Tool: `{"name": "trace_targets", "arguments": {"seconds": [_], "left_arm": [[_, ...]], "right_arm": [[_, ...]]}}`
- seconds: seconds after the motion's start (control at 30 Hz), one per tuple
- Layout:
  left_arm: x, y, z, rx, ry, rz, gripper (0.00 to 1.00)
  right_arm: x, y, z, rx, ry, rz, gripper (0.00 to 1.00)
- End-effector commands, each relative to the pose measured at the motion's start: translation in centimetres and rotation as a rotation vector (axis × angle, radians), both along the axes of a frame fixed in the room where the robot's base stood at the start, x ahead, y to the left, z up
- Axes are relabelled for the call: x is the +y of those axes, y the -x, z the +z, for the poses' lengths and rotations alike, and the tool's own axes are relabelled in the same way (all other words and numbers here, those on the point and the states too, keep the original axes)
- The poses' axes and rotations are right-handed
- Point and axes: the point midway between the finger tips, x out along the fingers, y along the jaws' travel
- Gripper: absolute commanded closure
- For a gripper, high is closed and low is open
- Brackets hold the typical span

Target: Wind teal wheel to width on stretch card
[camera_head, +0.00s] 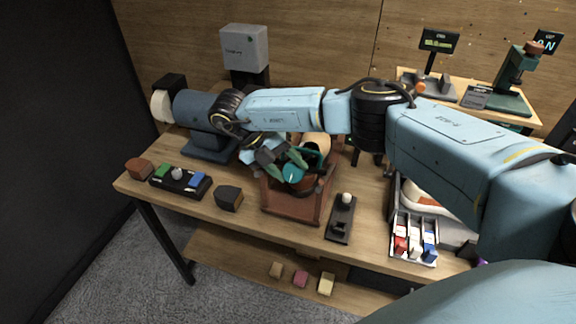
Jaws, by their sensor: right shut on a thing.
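The teal wheel (293,174) is on the front of a red-brown wooden stand (291,207) near the middle of the bench. My right gripper (287,163) reaches in from the right and is shut on the wheel, with its fingers at the rim. A tan rounded form (317,143) shows behind the wheel, partly hidden by my arm. My left gripper is not in view.
A blue-grey machine (205,112) stands left of the stand. A button box (180,181), brown block (139,168) and dark block (229,197) lie along the front left. A black lever plate (341,220) and bottle tray (414,240) are to the right. A green press (512,80) stands at the back.

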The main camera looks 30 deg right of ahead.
Motion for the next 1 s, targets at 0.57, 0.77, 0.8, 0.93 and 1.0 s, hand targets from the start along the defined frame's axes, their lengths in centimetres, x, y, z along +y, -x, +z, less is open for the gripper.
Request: {"name": "trace_targets", "arguments": {"seconds": [0.57,0.77,0.8,0.93,1.0], "left_arm": [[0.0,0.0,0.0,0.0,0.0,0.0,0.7],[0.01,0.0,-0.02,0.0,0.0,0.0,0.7],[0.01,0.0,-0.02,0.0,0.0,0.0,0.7],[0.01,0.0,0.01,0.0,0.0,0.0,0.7],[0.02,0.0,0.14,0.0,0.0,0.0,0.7]], "right_arm": [[0.06,-0.05,0.01,-0.002,-0.003,0.001,0.3],[0.16,0.02,-0.14,-0.001,-0.004,0.004,0.3],[0.18,0.03,-0.18,-0.001,-0.004,0.004,0.3],[0.24,0.07,-0.21,0.001,-0.006,0.004,0.3],[0.31,0.08,-0.1,0.002,-0.006,0.005,0.3]]}}
